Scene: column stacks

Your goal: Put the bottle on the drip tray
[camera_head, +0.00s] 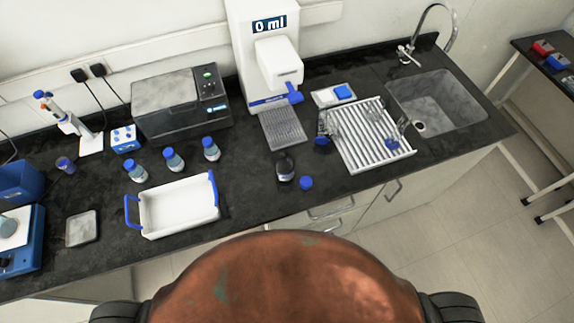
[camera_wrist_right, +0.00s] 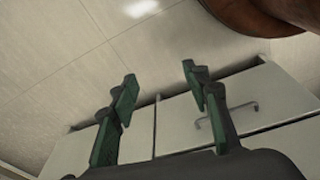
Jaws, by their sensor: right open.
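An uncapped bottle (camera_head: 285,166) with a dark look stands upright on the black counter, with a blue cap (camera_head: 306,183) lying beside it. The grey ribbed drip tray (camera_head: 284,128) lies just behind the bottle, below the white dispenser (camera_head: 262,45) whose display reads 0 ml. The drip tray is empty. My right gripper (camera_wrist_right: 162,88) shows only in the right wrist view, open with nothing between its green-padded fingers. Floor tiles and cabinet fronts show beyond it. The bottle and drip tray are outside that view. My left gripper is in neither view.
Several blue-capped bottles (camera_head: 174,160) stand left behind a white bin (camera_head: 180,207) with blue handles. A white draining rack (camera_head: 370,135) holding glassware is right of the drip tray, before the sink (camera_head: 440,100). Cabinet handles (camera_wrist_right: 240,108) stick out below the counter.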

